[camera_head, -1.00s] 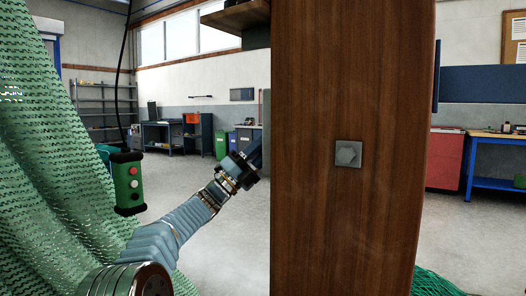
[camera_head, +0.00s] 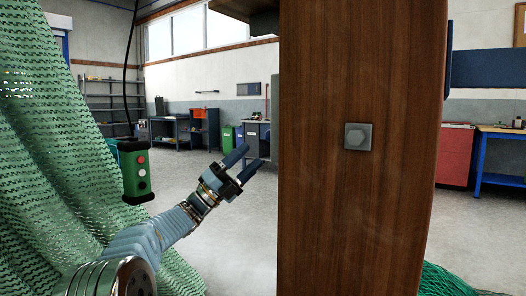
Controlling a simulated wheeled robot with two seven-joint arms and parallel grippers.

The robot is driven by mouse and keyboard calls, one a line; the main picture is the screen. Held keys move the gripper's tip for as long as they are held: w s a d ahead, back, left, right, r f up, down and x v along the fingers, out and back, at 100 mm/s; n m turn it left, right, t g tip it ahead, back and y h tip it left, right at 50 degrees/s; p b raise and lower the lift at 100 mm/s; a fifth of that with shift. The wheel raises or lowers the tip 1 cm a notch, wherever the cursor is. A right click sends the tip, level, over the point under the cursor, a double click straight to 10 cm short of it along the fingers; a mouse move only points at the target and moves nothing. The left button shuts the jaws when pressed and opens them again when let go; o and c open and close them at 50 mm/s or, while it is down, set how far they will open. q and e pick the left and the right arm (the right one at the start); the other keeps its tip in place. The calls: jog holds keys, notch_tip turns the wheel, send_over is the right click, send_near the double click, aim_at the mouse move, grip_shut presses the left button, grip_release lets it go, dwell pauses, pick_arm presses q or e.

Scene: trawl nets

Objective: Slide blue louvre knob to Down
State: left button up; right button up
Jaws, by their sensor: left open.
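My left gripper (camera_head: 242,165) is in the middle left of the head view, at the end of my arm. Its two dark fingers are spread apart and nothing shows between them. It points up and right, just left of the wooden post. I cannot make out a blue louvre knob in this view. My right gripper is not in view.
A wide brown wooden post (camera_head: 350,220) with a grey bolt plate (camera_head: 358,136) blocks the centre right. A green net (camera_head: 60,170) hangs at the left. A green pendant control box (camera_head: 136,172) hangs by a cable near my arm. Workbenches stand farther back.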

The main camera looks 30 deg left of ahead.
pick_arm(q)
jog(key=v, duration=0.5)
jog(key=shift+s+a+f+b, duration=0.1)
jog(key=shift+b, duration=0.2)
